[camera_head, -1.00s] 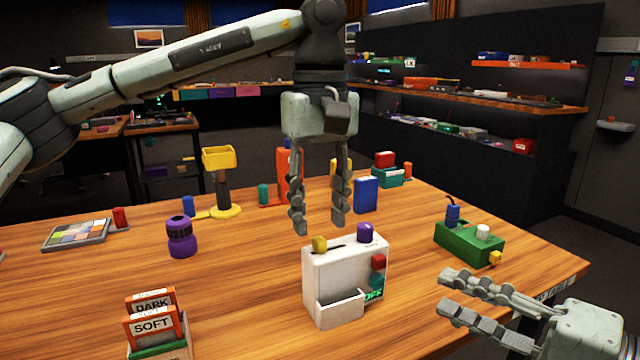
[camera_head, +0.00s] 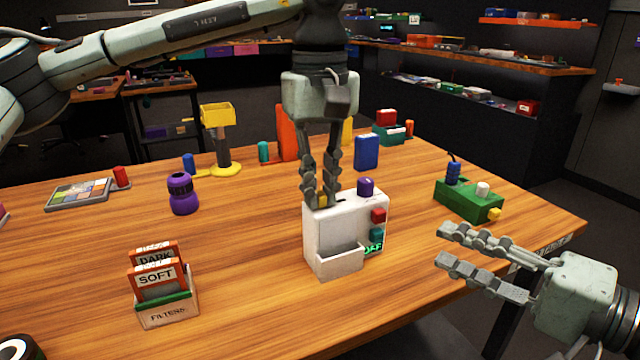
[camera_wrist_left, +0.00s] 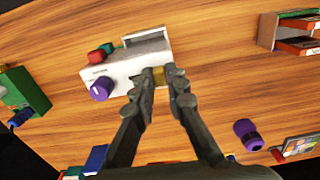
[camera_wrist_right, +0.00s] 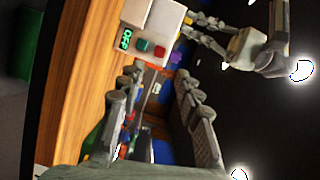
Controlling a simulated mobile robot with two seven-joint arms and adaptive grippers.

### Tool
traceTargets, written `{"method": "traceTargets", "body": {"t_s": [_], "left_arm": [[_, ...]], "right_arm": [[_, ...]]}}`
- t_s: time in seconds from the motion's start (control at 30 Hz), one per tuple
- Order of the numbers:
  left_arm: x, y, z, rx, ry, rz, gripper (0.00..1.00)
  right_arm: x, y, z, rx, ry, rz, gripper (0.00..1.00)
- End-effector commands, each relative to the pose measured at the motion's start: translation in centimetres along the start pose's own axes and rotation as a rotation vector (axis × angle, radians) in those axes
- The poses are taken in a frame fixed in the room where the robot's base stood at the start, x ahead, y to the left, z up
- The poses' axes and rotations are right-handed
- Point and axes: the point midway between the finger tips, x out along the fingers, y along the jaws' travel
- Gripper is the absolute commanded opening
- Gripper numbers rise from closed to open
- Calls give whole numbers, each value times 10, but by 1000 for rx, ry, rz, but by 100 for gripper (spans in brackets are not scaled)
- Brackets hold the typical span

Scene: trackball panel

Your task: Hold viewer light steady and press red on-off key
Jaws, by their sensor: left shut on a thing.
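The viewer light (camera_head: 318,232) is a white box upright on the wooden table, with a purple knob (camera_head: 365,187) and a yellow knob (camera_head: 322,201) on top. Its red key (camera_head: 378,215) sits above a teal key (camera_head: 376,235) on the right side, with a green "OFF" display (camera_head: 373,248) below. My left gripper (camera_head: 321,200) points down and is shut on the yellow knob, which shows between its fingertips in the left wrist view (camera_wrist_left: 158,76). My right gripper (camera_head: 483,264) is open and empty, right of the box; the red key also shows in the right wrist view (camera_wrist_right: 159,52).
A green box (camera_head: 468,201) with knobs stands at the right. A filter holder (camera_head: 168,309) stands front left, a purple bottle (camera_head: 182,194) behind it. A yellow lamp-like stand (camera_head: 222,150) and a blue block (camera_head: 366,153) are farther back. Table between box and right gripper is clear.

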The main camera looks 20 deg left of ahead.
Motion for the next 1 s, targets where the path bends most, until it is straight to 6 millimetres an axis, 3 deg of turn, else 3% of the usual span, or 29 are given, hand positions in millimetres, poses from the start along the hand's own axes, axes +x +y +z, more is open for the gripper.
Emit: {"method": "traceTargets", "body": {"t_s": [0.1, 0.4, 1.0], "left_arm": [[0, 0, 0, 0, 0, 0, 0], [0, 0, 0, 0, 0, 0, 0], [-1, 0, 0, 0, 1, 1, 0]], "right_arm": [[0, 0, 0, 0, 0, 0, 34], [0, 0, 0, 0, 0, 0, 0], [0, 0, 0, 0, 0, 0, 0]]}}
